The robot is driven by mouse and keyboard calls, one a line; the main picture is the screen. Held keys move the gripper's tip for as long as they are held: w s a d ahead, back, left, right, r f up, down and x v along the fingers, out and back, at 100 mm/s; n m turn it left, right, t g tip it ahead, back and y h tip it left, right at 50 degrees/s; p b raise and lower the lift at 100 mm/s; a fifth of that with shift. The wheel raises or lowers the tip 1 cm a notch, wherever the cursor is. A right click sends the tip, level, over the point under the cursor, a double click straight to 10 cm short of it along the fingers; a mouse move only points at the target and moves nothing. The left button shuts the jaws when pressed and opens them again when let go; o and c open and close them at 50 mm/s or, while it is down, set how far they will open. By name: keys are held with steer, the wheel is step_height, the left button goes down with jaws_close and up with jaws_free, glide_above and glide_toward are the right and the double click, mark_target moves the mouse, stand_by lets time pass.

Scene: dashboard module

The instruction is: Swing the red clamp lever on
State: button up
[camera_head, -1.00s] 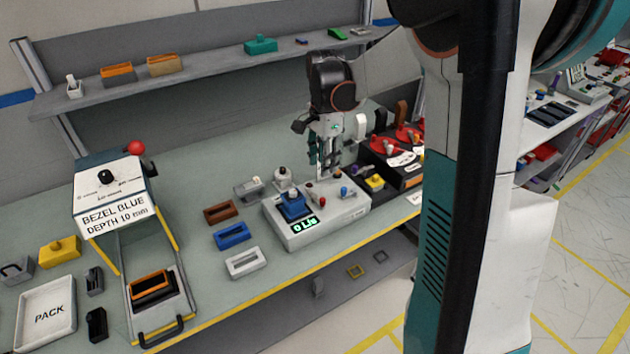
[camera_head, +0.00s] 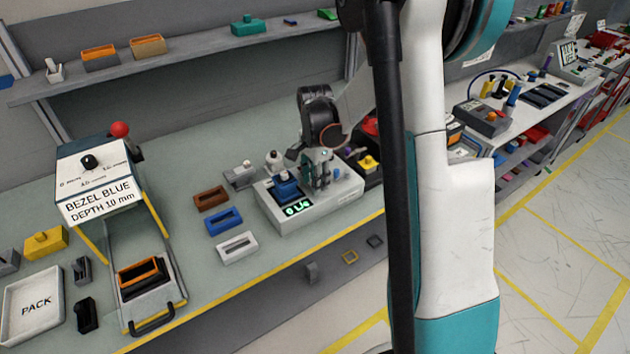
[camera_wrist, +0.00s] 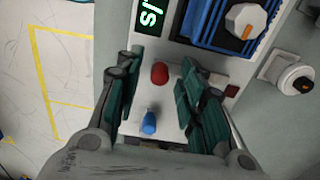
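A white test fixture (camera_head: 309,216) with a lit green display stands on the bench and holds a blue module (camera_head: 287,190). In the wrist view a red knob (camera_wrist: 160,73), which looks like the top of the red clamp lever, stands on the fixture beside the blue module (camera_wrist: 211,22). A blue-tipped knob (camera_wrist: 149,123) stands nearby. My gripper (camera_wrist: 158,92) is open, its teal-padded fingers either side of the red knob, with gaps on both sides. In the head view my gripper (camera_head: 318,177) is low over the fixture and hides the red knob.
A press (camera_head: 98,180) with a red ball handle (camera_head: 120,129) stands at left, near a PACK tray (camera_head: 10,325). Brown, blue and white bezels lie left of the fixture. A white knobbed part (camera_wrist: 293,78) stands beside it. A yellow part (camera_head: 368,163) is to the right.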

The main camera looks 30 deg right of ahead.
steer(key=shift+f, duration=0.1)
jaws_close()
steer(key=shift+d, duration=0.1)
stand_by(0.3)
steer(key=n, duration=0.2)
steer(key=d+n+b, duration=0.1)
steer(key=n, duration=0.1)
steer(key=shift+w+d, duration=0.15)
steer(key=shift+d, duration=0.05)
steer(key=n, duration=0.1)
steer(key=d+n, duration=0.1)
steer(key=n, duration=0.1)
steer(key=shift+w+d+n, duration=0.1)
steer(key=shift+w+n, duration=0.2)
steer(key=shift+w, duration=0.1)
steer(key=n, duration=0.1)
steer(key=w+d+n, duration=0.1)
steer(key=n, duration=0.1)
steer(key=n+b, duration=0.1)
steer(key=n, duration=0.1)
steer(key=shift+w+d, duration=0.15)
steer(key=shift+w, duration=0.2)
steer(key=shift+w+d+n, duration=0.1)
steer(key=shift+w+n, duration=0.2)
steer(key=shift+n, duration=0.6)
steer(key=shift+w+n, duration=0.35)
steer(key=shift+n, duration=0.55)
steer(key=shift+w+d+n, duration=0.1)
steer(key=shift+w+n, duration=0.2)
steer(key=shift+n, duration=0.6)
